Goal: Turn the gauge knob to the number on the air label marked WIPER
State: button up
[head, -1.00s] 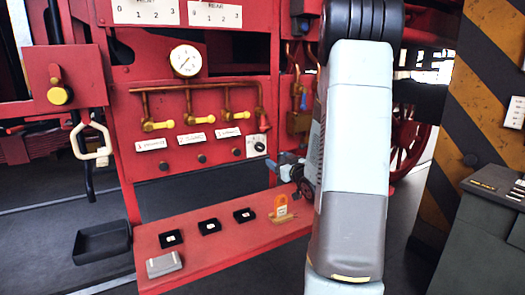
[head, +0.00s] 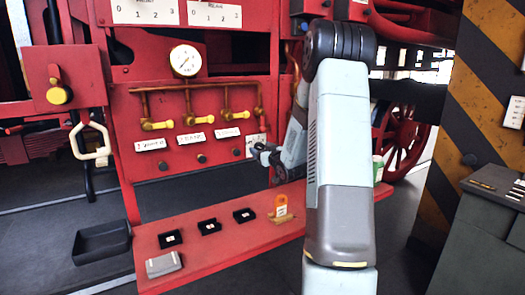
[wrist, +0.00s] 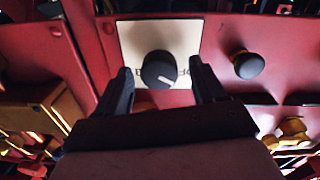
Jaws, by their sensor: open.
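The black gauge knob (wrist: 158,69) sits on a white plate (wrist: 184,38) in the wrist view, its pale mark pointing to the picture's lower right. Most of the plate's lettering is covered. In the head view the plate (head: 255,138) shows at the panel's right, and my gripper hides the knob. My gripper (wrist: 160,68) is open, one finger on each side of the knob with gaps; I cannot tell whether the tips reach past its face. Three white air labels (head: 150,144), (head: 191,137), (head: 228,132) hang under the brass valves; their writing is too small to read surely.
A round dial gauge (head: 186,60) is above the copper pipes. A dark round knob (wrist: 248,65) is right of the plate in the wrist view. Below, a red shelf (head: 225,262) holds small black trays, a grey block (head: 163,264) and an orange-tagged item (head: 281,206).

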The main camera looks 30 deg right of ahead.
jog(key=shift+w, duration=0.1)
jog(key=c, duration=1.1)
